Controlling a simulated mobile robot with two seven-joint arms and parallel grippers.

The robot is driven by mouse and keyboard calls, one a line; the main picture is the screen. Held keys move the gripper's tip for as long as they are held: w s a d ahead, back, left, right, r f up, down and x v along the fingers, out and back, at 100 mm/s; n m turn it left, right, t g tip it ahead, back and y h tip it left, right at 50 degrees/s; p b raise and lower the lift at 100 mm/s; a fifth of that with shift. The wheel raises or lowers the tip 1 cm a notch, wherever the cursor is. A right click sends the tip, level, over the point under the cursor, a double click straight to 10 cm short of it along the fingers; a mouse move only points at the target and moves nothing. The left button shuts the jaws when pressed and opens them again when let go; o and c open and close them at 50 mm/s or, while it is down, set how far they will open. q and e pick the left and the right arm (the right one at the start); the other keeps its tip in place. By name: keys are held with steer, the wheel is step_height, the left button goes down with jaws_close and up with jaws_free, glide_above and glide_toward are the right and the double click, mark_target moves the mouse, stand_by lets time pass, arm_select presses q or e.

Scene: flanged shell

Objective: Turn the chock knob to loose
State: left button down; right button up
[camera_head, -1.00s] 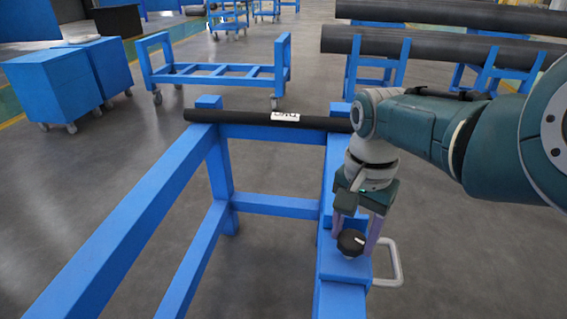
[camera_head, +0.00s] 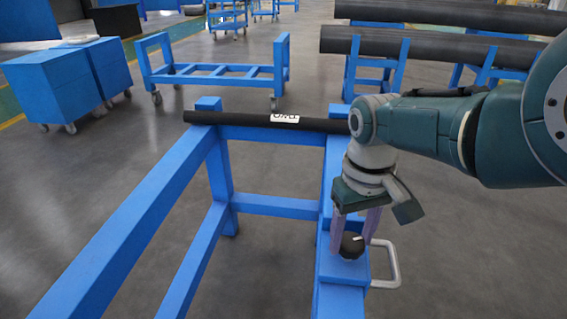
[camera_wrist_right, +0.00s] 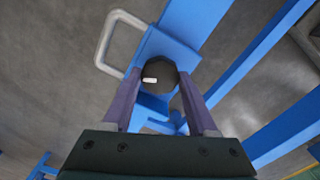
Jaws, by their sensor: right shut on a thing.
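The chock knob (camera_head: 351,245) is a black round knob with a white mark, on a blue block on the right rail of the blue frame. My right gripper (camera_head: 352,243) points down with its purple fingers on both sides of the knob, shut on it. In the right wrist view the knob (camera_wrist_right: 160,75) sits between the fingertips, its white mark showing across it. No label for loose can be read. My left gripper is not in view.
A grey metal handle (camera_head: 388,264) stands out to the right of the block. A black pipe (camera_head: 240,119) with a white label lies across the far end of the blue frame (camera_head: 150,220). Blue carts, cabinets and racks with large dark pipes stand behind. Bare floor lies inside the frame.

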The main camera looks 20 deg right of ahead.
mark_target(351, 240)
steer(key=n, duration=0.4)
steer(key=shift+n, duration=2.9)
steer(key=o, duration=1.4)
steer(key=shift+c, duration=0.2)
step_height(351, 240, up, 10)
steer(key=p, duration=0.8)
steer(key=shift+p, duration=0.4)
